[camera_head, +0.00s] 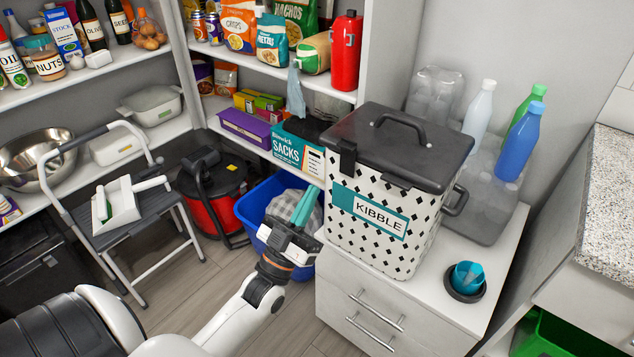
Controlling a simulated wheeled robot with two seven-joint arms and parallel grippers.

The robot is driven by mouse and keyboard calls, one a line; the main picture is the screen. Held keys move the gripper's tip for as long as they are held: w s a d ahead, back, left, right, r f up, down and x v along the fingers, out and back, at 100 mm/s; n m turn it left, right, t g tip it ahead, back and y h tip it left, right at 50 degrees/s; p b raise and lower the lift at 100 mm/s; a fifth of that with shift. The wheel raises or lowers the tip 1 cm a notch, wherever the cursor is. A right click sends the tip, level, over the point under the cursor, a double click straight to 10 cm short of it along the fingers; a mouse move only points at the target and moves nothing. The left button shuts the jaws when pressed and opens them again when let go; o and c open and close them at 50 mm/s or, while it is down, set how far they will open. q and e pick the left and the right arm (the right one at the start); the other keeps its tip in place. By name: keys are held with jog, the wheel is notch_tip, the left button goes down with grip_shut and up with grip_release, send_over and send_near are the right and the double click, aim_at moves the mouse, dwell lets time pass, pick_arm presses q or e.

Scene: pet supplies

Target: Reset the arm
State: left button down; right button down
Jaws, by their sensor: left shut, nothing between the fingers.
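My left arm comes in from the lower left. Its gripper (307,196) has teal fingers pointing up and away, pressed together with nothing held. It is in front of the blue bin (255,203) in the picture and just left of the kibble container (375,236). I cannot tell whether it touches either. The kibble container is white with black diamonds and has a dark lid (395,143), which sits on top. My right gripper does not show.
The kibble container stands on a white drawer cabinet (490,318), with a teal scoop in a dark bowl (466,281) at its front right. Bottles (518,142) stand on a tray behind. A folding step stool (150,212) and a red vacuum (213,190) are at left. Stocked shelves line the back.

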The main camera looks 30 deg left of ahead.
pick_arm(q)
jog(key=shift+v, duration=2.15)
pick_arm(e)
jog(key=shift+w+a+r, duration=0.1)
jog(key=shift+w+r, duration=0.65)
